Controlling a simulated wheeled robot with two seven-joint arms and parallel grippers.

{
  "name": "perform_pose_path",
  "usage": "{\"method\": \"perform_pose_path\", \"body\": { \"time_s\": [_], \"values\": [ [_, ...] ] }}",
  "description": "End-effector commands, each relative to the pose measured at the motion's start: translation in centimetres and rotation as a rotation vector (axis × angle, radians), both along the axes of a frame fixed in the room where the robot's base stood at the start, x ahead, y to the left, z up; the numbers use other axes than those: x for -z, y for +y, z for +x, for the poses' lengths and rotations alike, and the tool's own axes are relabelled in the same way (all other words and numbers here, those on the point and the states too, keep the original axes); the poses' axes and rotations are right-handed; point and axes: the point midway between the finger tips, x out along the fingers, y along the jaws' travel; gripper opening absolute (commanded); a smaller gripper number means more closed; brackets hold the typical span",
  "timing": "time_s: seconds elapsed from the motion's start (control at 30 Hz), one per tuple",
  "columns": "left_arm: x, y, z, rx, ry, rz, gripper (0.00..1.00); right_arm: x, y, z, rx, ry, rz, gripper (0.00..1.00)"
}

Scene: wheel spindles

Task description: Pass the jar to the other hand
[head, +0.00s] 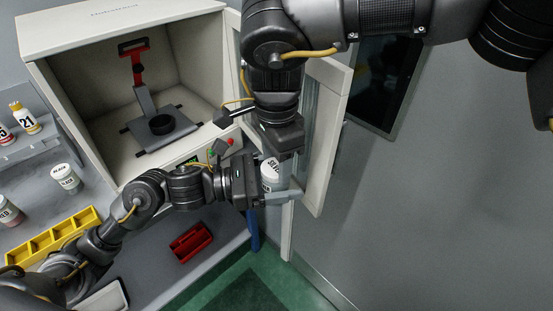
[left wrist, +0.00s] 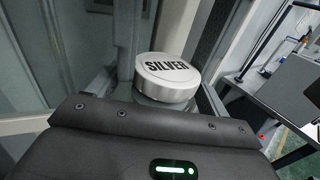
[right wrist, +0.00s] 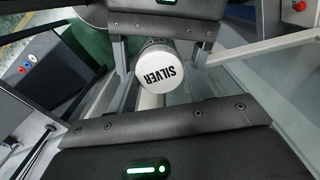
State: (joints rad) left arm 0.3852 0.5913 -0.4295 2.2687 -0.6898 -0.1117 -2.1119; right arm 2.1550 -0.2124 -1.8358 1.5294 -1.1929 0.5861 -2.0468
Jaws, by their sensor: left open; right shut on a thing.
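A white-lidded jar marked SILVER (head: 270,173) is held in the air in front of the open cabinet. Its lid also shows in the left wrist view (left wrist: 168,76) and in the right wrist view (right wrist: 160,80). My right gripper (head: 279,165) comes down from above and is shut on the jar. My left gripper (head: 277,186) comes in from the left and is open, its fingers reaching to the jar's lower part. In the left wrist view the jar stands just ahead of the left palm; whether the fingers touch it is hidden.
The white cabinet (head: 110,25) is open, with a fixture (head: 160,125) inside; its door (head: 328,135) stands behind my grippers. A BLACK jar (head: 66,178), a yellow bin (head: 50,240) and a red tray (head: 191,242) rest on the left counter. Numbered bottles (head: 25,118) stand on a rack.

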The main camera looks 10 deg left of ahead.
Motion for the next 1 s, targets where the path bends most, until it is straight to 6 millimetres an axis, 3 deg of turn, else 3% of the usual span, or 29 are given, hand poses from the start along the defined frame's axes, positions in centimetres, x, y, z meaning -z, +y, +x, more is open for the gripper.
{"method": "perform_pose_path", "body": {
  "time_s": [0.17,0.6,0.8,1.0],
  "values": [
    [0.1,1.6,-0.5,-0.003,0.001,0.003,0.79,0.0,0.0,0.0,0.000,-0.001,0.001,0.21],
    [0.2,9.5,-3.7,-0.001,0.004,0.004,0.79,0.0,0.0,0.0,0.000,-0.001,0.001,0.21],
    [0.0,11.0,-4.3,-0.001,0.000,0.001,0.79,0.0,0.0,0.0,0.001,-0.001,0.001,0.21],
    [0.3,11.2,-4.5,0.000,0.010,-0.003,0.79,0.0,0.0,0.0,0.000,0.000,0.000,0.21]
  ]
}}
